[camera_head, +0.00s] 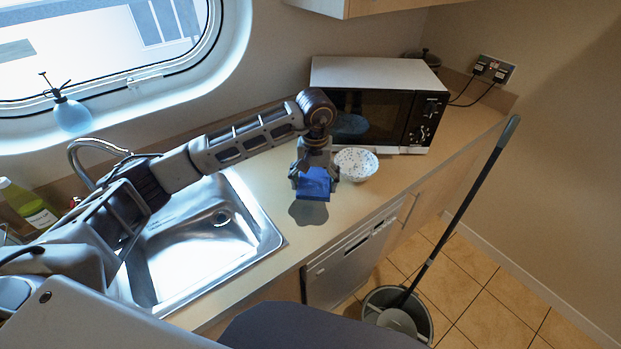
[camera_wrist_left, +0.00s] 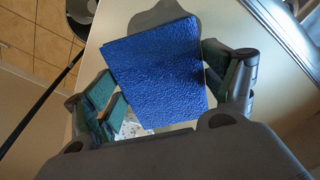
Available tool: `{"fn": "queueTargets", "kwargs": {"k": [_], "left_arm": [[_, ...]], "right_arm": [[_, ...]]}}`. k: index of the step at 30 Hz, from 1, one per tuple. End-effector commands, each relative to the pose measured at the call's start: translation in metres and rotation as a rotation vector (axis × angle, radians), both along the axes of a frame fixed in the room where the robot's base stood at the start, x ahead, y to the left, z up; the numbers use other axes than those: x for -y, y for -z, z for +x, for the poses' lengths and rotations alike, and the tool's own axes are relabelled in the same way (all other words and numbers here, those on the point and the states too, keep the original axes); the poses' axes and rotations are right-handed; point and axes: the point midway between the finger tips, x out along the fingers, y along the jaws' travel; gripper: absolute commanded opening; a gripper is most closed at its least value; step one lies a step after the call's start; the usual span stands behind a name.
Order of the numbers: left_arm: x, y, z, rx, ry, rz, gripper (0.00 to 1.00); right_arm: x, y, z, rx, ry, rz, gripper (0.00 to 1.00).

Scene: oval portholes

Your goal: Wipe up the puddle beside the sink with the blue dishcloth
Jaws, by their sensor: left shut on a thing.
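The blue dishcloth (camera_head: 314,187) is in my left gripper (camera_head: 314,174) over the counter, to the right of the sink (camera_head: 205,237). In the left wrist view the dishcloth (camera_wrist_left: 158,72) is a flat textured square between the two green-padded fingers of my left gripper (camera_wrist_left: 165,90). The puddle (camera_head: 308,213) is a dark grey, rounded patch on the counter just in front of the cloth; the cloth covers part of it. Its edge also shows beyond the cloth in the left wrist view (camera_wrist_left: 168,13). I cannot tell whether the cloth touches the counter. My right gripper is out of view.
A speckled white bowl (camera_head: 356,165) stands close to the right of my left gripper. A microwave (camera_head: 375,102) is behind it. A mop (camera_head: 455,220) leans from a bucket (camera_head: 398,312) on the tiled floor. The counter's front edge is near the puddle.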

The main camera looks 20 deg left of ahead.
Motion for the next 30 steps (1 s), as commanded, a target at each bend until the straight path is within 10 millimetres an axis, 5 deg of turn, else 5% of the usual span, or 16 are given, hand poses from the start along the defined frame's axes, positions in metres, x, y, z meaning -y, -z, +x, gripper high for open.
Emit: {"fn": "queueTargets", "kwargs": {"k": [16,30], "left_arm": [[0.002,0.002,-0.012,-0.001,-0.428,0.001,0.65],[0.0,0.002,-0.017,-0.001,-0.812,0.001,0.65]], "right_arm": [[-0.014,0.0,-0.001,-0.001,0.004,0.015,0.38],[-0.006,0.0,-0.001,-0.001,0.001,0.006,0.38]]}}
